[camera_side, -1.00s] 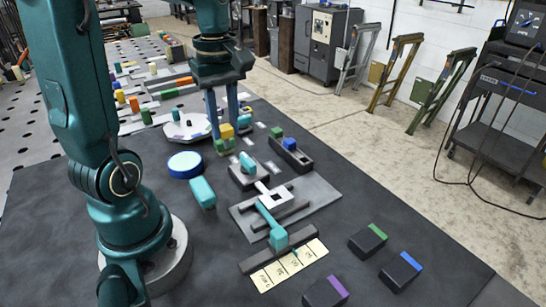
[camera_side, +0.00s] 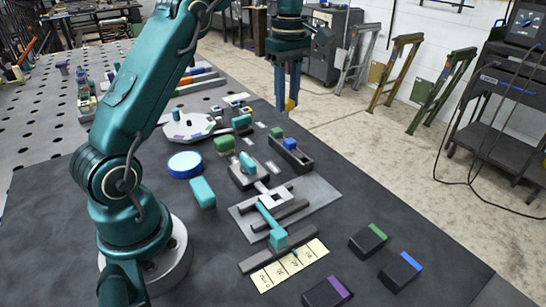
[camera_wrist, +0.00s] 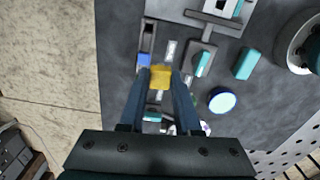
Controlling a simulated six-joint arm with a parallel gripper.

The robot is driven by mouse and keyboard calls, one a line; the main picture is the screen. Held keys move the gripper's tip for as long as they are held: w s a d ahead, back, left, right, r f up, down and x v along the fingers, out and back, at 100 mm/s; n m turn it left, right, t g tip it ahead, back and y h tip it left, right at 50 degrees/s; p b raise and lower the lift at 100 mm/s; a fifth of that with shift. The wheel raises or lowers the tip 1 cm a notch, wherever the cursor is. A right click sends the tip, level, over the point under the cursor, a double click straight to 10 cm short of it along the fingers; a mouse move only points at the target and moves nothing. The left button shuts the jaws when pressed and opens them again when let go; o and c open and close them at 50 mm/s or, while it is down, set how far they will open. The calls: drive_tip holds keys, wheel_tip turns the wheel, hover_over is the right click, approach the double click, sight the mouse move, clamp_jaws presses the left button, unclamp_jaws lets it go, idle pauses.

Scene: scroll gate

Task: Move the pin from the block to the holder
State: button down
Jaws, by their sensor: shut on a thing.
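The yellow pin (camera_side: 290,104) is between the fingertips of my gripper (camera_side: 287,100), which is shut on it and holds it raised above the table. In the wrist view the pin (camera_wrist: 160,77) shows between the two blue fingers, its top facing the camera. The green block (camera_side: 224,145) stands on the dark mat, apart from my gripper, with no pin in it. A dark slotted tray (camera_side: 291,156), which may be the holder, lies below my gripper with a blue piece (camera_side: 290,144) and a green piece (camera_side: 276,133) in it.
A grey plate (camera_side: 318,190) with a white slider and teal handle (camera_side: 278,238) lies in front of the tray. A round blue-rimmed disc (camera_side: 185,164), a teal block (camera_side: 202,192) and several dark colour-topped blocks (camera_side: 368,239) stand around. The right side of the mat is mostly clear.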

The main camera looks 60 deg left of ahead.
drive_tip(key=shift+m, duration=0.6)
drive_tip(key=shift+w+d+f, duration=0.5)
drive_tip(key=shift+d+f, duration=0.1)
drive_tip(key=shift+f, duration=0.85)
drive_tip(key=shift+w+d+f, duration=0.5)
drive_tip(key=shift+d+f, duration=0.05)
drive_tip(key=shift+f, duration=0.9)
drive_tip(key=shift+w+d+f, duration=0.5)
drive_tip(key=shift+d+f, duration=0.1)
drive_tip(key=shift+f, duration=0.85)
drive_tip(key=shift+f, duration=1.85)
drive_tip(key=shift+c, duration=0.2)
unclamp_jaws()
drive_tip(key=shift+r, duration=0.15)
wheel_tip(320, 180, up, 7)
